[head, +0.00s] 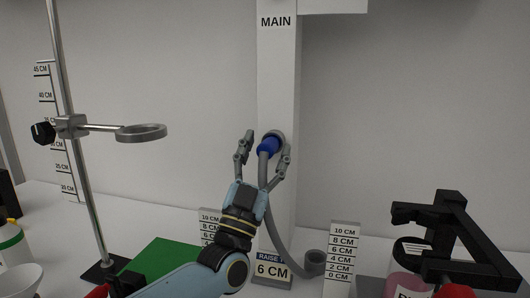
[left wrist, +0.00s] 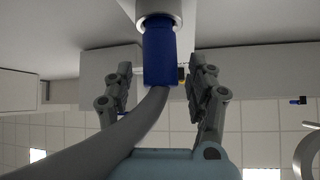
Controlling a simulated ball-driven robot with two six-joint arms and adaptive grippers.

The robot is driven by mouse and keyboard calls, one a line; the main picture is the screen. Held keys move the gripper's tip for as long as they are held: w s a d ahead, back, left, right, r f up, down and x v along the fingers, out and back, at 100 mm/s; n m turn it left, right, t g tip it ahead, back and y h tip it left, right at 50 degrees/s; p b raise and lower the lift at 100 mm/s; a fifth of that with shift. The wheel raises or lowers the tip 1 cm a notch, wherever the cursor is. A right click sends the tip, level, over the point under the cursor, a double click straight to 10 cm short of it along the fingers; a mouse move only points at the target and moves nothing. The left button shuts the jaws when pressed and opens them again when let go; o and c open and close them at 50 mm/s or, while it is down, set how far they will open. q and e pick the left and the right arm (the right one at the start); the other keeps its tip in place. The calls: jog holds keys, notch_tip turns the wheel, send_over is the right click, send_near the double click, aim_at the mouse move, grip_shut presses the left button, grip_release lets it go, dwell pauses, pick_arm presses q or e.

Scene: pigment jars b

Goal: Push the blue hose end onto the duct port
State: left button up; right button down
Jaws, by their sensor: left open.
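The blue hose end (head: 268,146) is at the mouth of the grey duct port (head: 279,135) on the white column. In the left wrist view, the blue end (left wrist: 159,55) points straight into the pale port ring (left wrist: 165,9), and its tip is hidden by the rim. I cannot tell how deep it sits. The grey hose (left wrist: 115,138) bends away below it. My left gripper (head: 266,143) is open, with one finger on each side of the blue end; in the left wrist view (left wrist: 160,68) both fingers stand apart from it.
A metal stand with a ring (head: 141,132) rises at the left, near a green mat (head: 165,257). The hose hangs to a grey cuff (head: 315,262) beside a scale block (head: 342,250). A black frame (head: 450,225) and a pink jar (head: 405,284) stand at the right.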

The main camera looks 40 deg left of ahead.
aim_at(264, 152)
pick_arm(q)
jog(key=shift+f, duration=0.1)
jog(key=shift+s+d+f, duration=0.1)
jog(key=shift+s+f, duration=0.15)
jog(key=shift+s, duration=0.05)
jog(key=v, duration=0.3)
jog(key=shift+s+r, duration=0.2)
jog(key=s+d, duration=0.2)
jog(key=s, duration=0.8)
jog(key=shift+s+d, duration=0.35)
jog(key=shift+d, duration=0.05)
jog(key=shift+r, duration=0.1)
